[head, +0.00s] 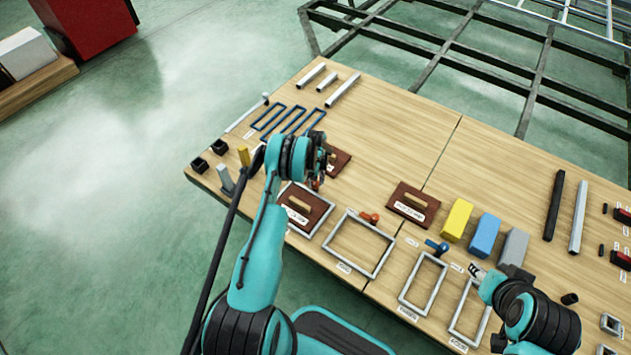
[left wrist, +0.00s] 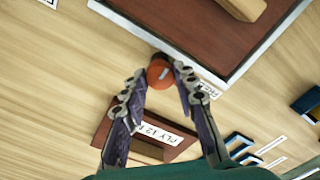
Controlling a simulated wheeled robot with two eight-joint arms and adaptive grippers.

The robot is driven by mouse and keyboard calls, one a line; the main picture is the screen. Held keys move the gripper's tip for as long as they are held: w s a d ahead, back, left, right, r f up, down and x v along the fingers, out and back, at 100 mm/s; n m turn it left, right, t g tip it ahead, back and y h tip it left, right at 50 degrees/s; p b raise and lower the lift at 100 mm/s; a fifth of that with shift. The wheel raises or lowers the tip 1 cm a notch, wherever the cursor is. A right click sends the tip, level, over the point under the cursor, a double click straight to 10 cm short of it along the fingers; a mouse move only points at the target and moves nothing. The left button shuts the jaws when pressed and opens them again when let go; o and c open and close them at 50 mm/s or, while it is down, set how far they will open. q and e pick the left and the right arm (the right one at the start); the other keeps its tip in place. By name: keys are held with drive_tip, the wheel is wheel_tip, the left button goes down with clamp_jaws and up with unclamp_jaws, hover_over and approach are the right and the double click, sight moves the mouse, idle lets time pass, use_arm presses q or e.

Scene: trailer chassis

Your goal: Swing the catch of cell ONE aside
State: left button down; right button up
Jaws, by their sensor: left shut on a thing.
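My left gripper (head: 318,176) is over the left grey frame (head: 325,216), which has a brown panel (head: 318,205) with a wooden handle inside it. In the left wrist view its fingers (left wrist: 161,84) are closed in around an orange round-topped catch (left wrist: 160,72) at the frame's edge, and a pale mark shows on its top. The catch also shows in the head view (head: 315,184), partly hidden by the gripper. A second orange catch (head: 370,217) sits on the empty frame (head: 344,264) to the right. My right gripper (head: 475,269) is near the right frames; its jaw opening is unclear.
Another brown panel (head: 414,204), yellow (head: 457,219), blue (head: 484,234) and grey (head: 512,247) blocks lie right of centre. A blue catch (head: 437,247) sits by another empty frame (head: 405,296). Blue loops (head: 286,121) lie behind my left gripper. The table's back middle is clear.

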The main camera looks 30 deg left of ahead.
sight(316, 183)
use_arm(q)
drive_tip(key=c, duration=1.2)
unclamp_jaws()
wheel_tip(316, 183, up, 12)
